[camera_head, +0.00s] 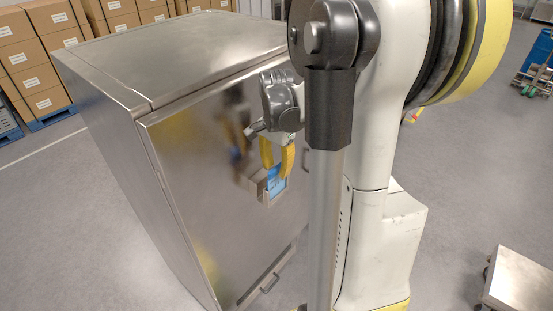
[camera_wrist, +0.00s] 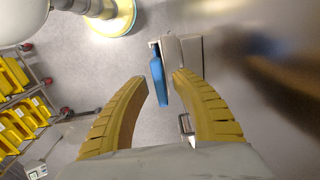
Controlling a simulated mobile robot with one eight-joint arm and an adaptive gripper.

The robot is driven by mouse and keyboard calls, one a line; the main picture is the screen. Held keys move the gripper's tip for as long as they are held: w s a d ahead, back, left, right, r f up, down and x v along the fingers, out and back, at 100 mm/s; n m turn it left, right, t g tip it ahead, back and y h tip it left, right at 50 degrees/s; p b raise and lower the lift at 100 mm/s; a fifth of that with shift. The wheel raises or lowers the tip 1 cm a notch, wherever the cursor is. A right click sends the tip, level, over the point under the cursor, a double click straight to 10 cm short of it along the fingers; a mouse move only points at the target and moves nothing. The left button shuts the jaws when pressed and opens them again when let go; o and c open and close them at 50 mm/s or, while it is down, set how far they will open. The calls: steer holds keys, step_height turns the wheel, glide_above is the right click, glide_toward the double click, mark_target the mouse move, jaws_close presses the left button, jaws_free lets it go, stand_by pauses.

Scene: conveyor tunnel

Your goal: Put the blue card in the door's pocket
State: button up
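The blue card (camera_head: 275,181) is at the small grey pocket (camera_head: 272,197) on the metal door (camera_head: 205,190); its lower part looks to be inside the pocket. In the wrist view the blue card (camera_wrist: 159,82) shows nearly edge-on beside the box-like pocket (camera_wrist: 188,54). My gripper (camera_head: 278,172) is just above the pocket with its yellow fingers pointing down. In the wrist view my gripper (camera_wrist: 161,77) has its fingertips apart, one on each side of the card, with a visible gap to each. How deep the card sits is hard to tell.
The door belongs to a large metal cabinet (camera_head: 180,50). A door handle (camera_head: 270,283) sticks out low on it. Stacked cartons (camera_head: 30,60) stand behind at the left. A cart with yellow bins (camera_wrist: 20,115) shows in the wrist view. A low metal cart (camera_head: 520,280) is at the right.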

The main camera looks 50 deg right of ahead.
step_height(320, 180, up, 12)
steer(key=shift+f, duration=0.2)
stand_by(0.9)
steer(key=s+a+f+n+t+b, duration=0.2)
steer(key=a+f+n+b, duration=0.6)
steer(key=a+f+b, duration=0.4)
steer(key=s+a+f+n+t+b, duration=0.3)
steer(key=a+f+n+t+b, duration=0.2)
steer(key=a+f+b, duration=0.8)
step_height(320, 180, down, 5)
steer(key=n+b, duration=0.2)
steer(key=n, duration=0.1)
steer(key=shift+s+n, duration=0.15)
steer(key=shift+n, duration=0.25)
